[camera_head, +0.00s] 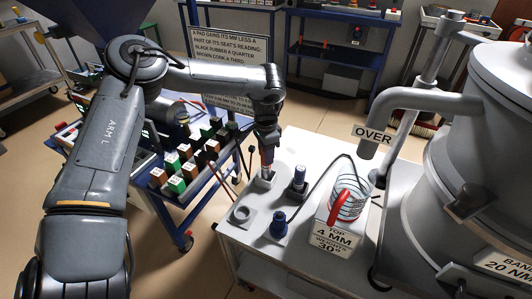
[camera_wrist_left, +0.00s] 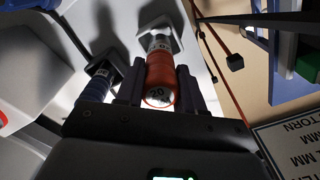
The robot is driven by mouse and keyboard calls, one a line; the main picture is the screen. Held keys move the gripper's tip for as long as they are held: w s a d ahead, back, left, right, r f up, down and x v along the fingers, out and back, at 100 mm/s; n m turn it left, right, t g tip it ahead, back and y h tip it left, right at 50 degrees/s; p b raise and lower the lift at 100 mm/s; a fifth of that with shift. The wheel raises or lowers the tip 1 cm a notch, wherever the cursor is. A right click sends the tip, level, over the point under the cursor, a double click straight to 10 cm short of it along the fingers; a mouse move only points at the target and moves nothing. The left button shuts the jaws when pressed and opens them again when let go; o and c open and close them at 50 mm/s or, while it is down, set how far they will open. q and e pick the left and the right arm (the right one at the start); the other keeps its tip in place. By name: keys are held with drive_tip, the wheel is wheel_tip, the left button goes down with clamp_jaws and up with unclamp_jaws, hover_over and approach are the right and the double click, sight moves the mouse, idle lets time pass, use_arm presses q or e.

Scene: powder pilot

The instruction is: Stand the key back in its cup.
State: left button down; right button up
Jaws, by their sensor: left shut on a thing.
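The key looks upright. Its lower end meets a square grey cup (camera_head: 263,181), also seen in the left wrist view (camera_wrist_left: 162,22); I cannot tell how deep it sits. My right gripper is not in view.
Two blue-handled keys (camera_head: 299,178) (camera_head: 278,224) stand in cups close by. A red-handled coil stand (camera_head: 343,205) and a large steel vessel (camera_head: 480,150) are to the right. A blue cart with blocks (camera_head: 177,185) stands left.

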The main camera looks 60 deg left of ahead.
use_arm(q)
drive_tip(key=shift+f, duration=0.3)
drive_tip(key=shift+f+b, duration=0.65)
drive_tip(key=shift+b, duration=0.1)
drive_tip(key=shift+f+b, duration=0.55)
drive_tip(key=shift+f, duration=0.15)
drive_tip(key=c, duration=0.6)
unclamp_jaws()
